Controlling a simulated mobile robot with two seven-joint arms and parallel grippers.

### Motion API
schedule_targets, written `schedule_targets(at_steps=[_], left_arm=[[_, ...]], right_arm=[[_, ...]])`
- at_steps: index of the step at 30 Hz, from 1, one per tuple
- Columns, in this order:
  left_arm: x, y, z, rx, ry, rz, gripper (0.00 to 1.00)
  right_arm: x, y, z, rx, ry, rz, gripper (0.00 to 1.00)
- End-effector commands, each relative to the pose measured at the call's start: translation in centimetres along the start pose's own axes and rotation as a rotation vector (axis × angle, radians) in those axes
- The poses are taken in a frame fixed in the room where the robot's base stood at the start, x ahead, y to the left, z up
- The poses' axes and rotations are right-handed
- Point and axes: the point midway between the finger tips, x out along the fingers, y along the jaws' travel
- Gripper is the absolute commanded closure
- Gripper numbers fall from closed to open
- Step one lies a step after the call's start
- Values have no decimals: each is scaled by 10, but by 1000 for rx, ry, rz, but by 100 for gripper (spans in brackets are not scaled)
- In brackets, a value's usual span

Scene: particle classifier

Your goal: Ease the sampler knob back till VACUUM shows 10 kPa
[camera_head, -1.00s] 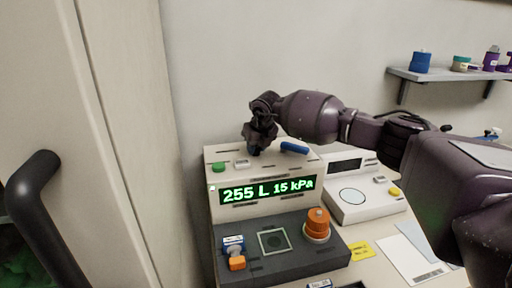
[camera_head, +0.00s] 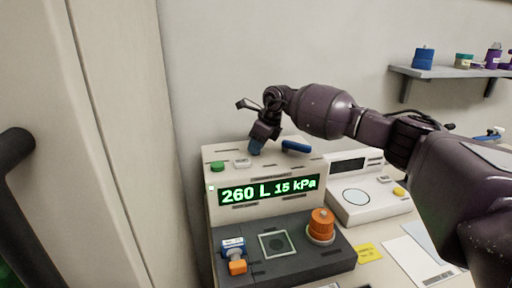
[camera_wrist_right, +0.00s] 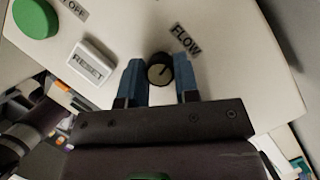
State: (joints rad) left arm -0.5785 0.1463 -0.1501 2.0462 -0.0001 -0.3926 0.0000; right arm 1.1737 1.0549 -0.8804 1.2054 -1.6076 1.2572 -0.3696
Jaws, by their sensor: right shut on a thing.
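The sampler (camera_head: 214,170) is a cream console whose green display (camera_head: 268,190) reads 260 L and 15 kPa. On its top, my right gripper (camera_head: 257,148) points down. In the right wrist view, the blue fingers of my right gripper (camera_wrist_right: 160,78) are shut on a small black knob (camera_wrist_right: 159,69) with a pale pointer line. A label (camera_wrist_right: 185,40) beside the knob reads FLOW. In the head view the knob is hidden by the gripper. My left gripper is in neither view.
A green button (camera_head: 218,166) and a white RESET button (camera_wrist_right: 92,62) are left of the gripper. A blue handle-like part (camera_head: 296,146) lies close on its right. An orange knob (camera_head: 321,224) stands on the dark lower deck. A white instrument (camera_head: 360,207) stands at right.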

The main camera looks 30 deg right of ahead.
Motion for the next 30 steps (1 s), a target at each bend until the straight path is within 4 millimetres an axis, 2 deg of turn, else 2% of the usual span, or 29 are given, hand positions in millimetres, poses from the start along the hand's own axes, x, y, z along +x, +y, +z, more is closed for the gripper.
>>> schedule_targets(at_steps=[18, 19, 23, 24, 30], left_arm=[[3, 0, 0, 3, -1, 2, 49], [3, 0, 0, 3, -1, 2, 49], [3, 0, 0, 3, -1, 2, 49], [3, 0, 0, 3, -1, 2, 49], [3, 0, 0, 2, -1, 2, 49]], right_arm=[[-1, 0, 0, -41, -1, 15, 95], [-1, 0, 1, -41, -1, 15, 68], [-1, 0, 0, -41, -1, 16, 48], [-1, 0, 0, -41, -1, 16, 46], [-1, 0, 0, -41, 0, 16, 46]])
